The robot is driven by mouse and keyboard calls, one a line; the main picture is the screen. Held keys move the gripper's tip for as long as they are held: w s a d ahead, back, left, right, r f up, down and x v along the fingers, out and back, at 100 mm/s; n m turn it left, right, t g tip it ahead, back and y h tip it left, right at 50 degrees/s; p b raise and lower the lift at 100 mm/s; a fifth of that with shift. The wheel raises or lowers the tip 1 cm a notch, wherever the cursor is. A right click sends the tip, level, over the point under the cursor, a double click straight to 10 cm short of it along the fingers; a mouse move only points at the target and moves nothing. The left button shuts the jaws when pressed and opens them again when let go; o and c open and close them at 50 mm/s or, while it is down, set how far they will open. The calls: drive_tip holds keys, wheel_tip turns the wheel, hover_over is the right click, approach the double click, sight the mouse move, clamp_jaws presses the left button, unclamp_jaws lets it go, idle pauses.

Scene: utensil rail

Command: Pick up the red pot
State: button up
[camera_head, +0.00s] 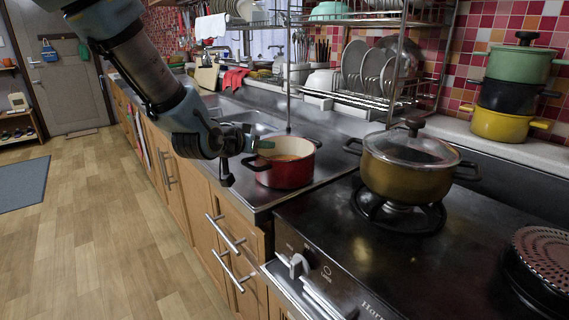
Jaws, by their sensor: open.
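The red pot (287,172) stands upright on the metal counter, left of the stove. It has no lid, a pale inside and dark side handles; its near-left handle (257,163) points toward my gripper. My gripper (245,163) is open at the pot's left side, with its fingers around or beside that handle; I cannot tell whether they touch it. My arm comes down from the upper left and hides part of the counter behind it.
A lidded olive pot (402,170) sits on the stove (440,255) to the right. A dish rack (375,100) stands behind on a thin post near the red pot. Stacked pots (502,95) stand at the right. The wooden floor (110,220) at left is clear.

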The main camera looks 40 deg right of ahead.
clamp_jaws()
idle(0.3)
drive_tip(key=shift+w+d, duration=0.1)
idle(1.1)
